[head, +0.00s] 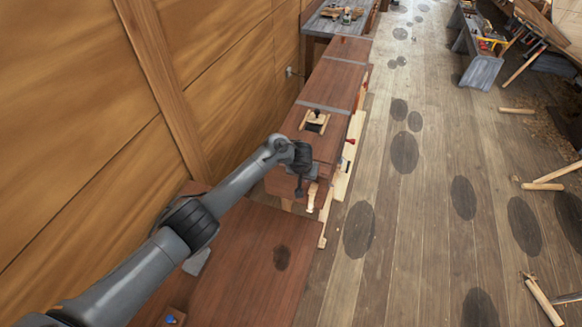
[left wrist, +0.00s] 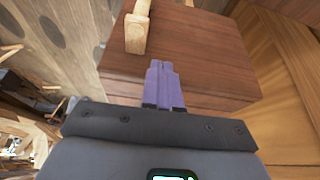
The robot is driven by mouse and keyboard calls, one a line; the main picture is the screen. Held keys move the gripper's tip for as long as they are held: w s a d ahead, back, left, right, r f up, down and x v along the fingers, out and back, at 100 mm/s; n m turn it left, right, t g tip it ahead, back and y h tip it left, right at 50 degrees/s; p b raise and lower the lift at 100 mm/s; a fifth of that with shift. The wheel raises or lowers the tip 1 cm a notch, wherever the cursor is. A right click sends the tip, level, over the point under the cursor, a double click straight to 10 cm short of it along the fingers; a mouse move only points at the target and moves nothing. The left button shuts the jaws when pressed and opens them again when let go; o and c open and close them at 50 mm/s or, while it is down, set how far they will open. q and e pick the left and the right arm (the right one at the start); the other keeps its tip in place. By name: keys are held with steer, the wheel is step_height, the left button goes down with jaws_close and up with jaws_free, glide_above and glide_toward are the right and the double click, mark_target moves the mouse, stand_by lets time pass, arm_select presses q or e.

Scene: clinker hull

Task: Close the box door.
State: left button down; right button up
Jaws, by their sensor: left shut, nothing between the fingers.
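A brown wooden box (head: 277,183) stands at the near end of the bench row in the head view. A pale wooden handle (head: 311,197) shows at its near right side. My left gripper (head: 299,191) is shut and empty, just left of this handle. In the left wrist view, my shut fingertips (left wrist: 160,66) lie over a brown wooden face (left wrist: 205,55), and the pale handle (left wrist: 138,28) is up and left of them, apart from them. I cannot tell whether the fingers touch the wood, or how far the door stands open. My right gripper is in neither view.
A reddish-brown bench top (head: 240,275) with a dark round spot lies nearest. A wooden wall (head: 70,110) runs along the left. A small wooden tool (head: 314,121) lies on the bench beyond.

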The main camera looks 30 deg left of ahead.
arm_select(q)
steer(key=s+a+f+p+v, duration=0.15)
steer(key=p+v, duration=0.25)
steer(key=v, duration=0.6)
steer(key=s+d+f+g, duration=0.2)
steer(key=s+d+f, duration=0.1)
steer(key=s+f, duration=0.75)
steer(key=s+d+f+g, duration=0.2)
steer(key=s+d+f, duration=0.1)
steer(key=s+f, duration=0.8)
steer(key=s+d+h, duration=0.1)
steer(key=s+d, duration=0.1)
steer(key=s, duration=0.6)
steer(key=s+d, duration=0.2)
steer(key=s, duration=0.5)
steer(key=s+a+r+m+t, duration=0.1)
steer(key=a+r, duration=0.2)
steer(key=r, duration=0.7)
steer(key=s+a+r+m+t, duration=0.2)
steer(key=a+r, duration=0.1)
steer(key=r, duration=0.7)
steer(key=shift+m, duration=0.3)
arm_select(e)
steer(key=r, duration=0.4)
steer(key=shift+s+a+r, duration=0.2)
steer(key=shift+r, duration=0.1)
